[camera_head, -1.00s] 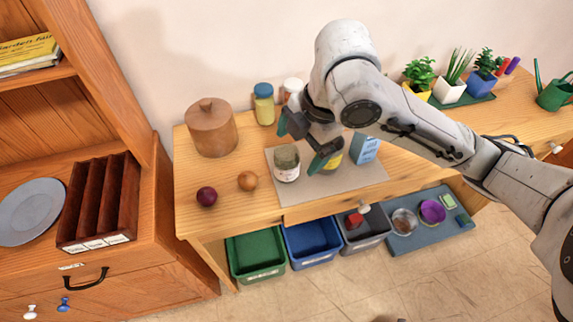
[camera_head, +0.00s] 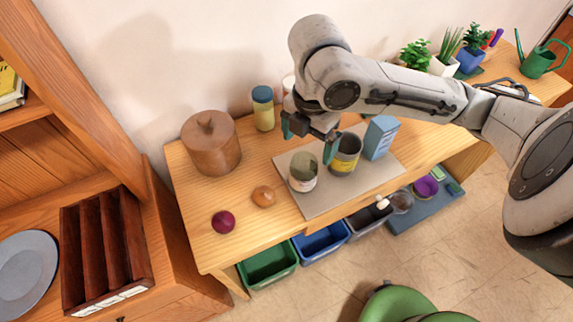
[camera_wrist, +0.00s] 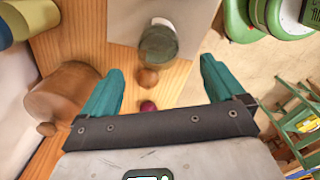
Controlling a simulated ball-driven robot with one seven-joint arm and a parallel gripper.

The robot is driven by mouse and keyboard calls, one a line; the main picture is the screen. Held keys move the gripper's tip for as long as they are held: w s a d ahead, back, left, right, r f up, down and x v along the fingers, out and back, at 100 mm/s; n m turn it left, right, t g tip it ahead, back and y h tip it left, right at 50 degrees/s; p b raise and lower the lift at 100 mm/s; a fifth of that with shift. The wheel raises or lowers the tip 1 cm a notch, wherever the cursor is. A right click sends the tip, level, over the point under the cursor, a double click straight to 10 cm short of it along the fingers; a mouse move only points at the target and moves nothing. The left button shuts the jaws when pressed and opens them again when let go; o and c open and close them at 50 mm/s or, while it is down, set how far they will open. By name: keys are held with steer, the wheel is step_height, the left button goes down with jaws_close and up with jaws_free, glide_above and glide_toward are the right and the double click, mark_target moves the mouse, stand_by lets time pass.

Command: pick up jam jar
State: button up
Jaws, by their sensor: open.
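The jam jar (camera_head: 303,172), a glass jar with a greenish-grey top and a pale label, stands upright on a grey mat (camera_head: 322,205) on the wooden table. It also shows in the wrist view (camera_wrist: 158,45), past the fingers and roughly between them. My gripper (camera_head: 308,141) is open and empty, with its teal fingers above and just behind the jar, apart from it; the open fingers also show in the wrist view (camera_wrist: 163,70). One finger is close in front of a grey and yellow tin (camera_head: 345,158) in the head view.
A blue carton (camera_head: 380,138) stands right of the tin. A brown onion (camera_head: 263,196), a red onion (camera_head: 223,222) and a wooden canister (camera_head: 211,143) are at the left. A yellow jar (camera_head: 263,108) stands behind. Bins (camera_head: 268,265) sit below the table's front edge.

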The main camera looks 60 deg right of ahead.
mark_target(304, 155)
steer(key=f, duration=0.5)
steer(key=shift+w+f, duration=0.1)
steer(key=shift+w, duration=0.2)
steer(key=shift+s+a+f, duration=0.1)
steer(key=shift+f, duration=2.65)
steer(key=c, duration=1.2)
